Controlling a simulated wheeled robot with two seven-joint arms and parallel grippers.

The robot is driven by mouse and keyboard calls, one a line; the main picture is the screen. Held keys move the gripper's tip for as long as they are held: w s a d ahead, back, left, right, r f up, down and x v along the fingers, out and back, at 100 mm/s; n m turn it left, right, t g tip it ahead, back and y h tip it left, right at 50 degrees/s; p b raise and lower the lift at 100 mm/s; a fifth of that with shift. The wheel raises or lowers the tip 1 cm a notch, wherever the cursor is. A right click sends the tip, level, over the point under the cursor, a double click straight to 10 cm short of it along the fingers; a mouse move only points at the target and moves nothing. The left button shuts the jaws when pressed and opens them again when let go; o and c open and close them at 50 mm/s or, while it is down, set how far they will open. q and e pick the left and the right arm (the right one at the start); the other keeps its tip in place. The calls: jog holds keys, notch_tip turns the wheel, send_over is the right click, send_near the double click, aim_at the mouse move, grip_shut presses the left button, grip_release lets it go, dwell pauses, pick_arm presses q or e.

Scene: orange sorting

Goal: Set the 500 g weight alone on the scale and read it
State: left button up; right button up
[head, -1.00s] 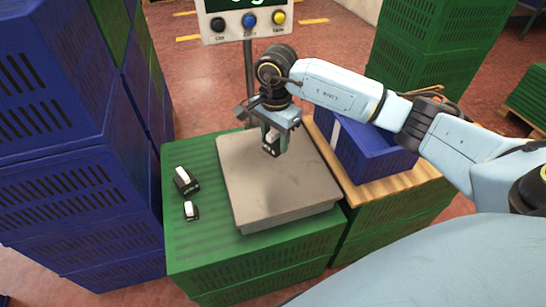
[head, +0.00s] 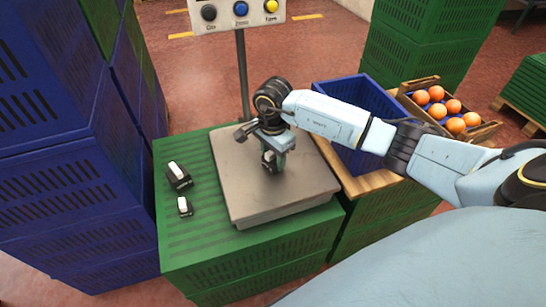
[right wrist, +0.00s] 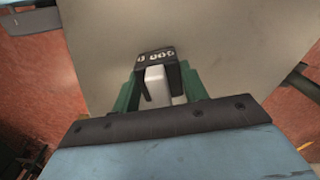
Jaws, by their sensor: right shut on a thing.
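My right gripper (head: 274,160) is shut on a black weight with a white handle (right wrist: 155,82), between its green fingers in the right wrist view. White marks run along the weight's edge, too small to read surely. In the head view the weight (head: 268,160) is at the plate of the scale (head: 296,190), near its middle; I cannot tell whether it touches. Nothing else is on the plate. The scale's panel (head: 238,14) shows only its buttons; the display is out of frame. My left gripper is not in view.
Two other black-and-white weights, a larger (head: 178,176) and a smaller (head: 184,206), stand on the green crate (head: 195,240) left of the scale. A blue crate (head: 352,92) and a box of oranges (head: 437,82) are at right. Blue crates (head: 60,170) are stacked at left.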

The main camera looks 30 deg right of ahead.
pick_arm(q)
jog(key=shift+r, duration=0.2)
pick_arm(e)
jog(key=o, duration=1.4)
jog(key=shift+f, duration=0.1)
jog(key=shift+c, duration=0.2)
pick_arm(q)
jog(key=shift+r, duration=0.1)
pick_arm(e)
notch_tip(320, 180, up, 11)
jog(key=p, duration=0.3)
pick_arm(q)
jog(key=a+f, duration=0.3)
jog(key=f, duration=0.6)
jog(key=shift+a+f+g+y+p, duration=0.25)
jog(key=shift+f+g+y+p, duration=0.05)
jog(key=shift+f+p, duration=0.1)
pick_arm(e)
jog(key=shift+r, duration=0.65)
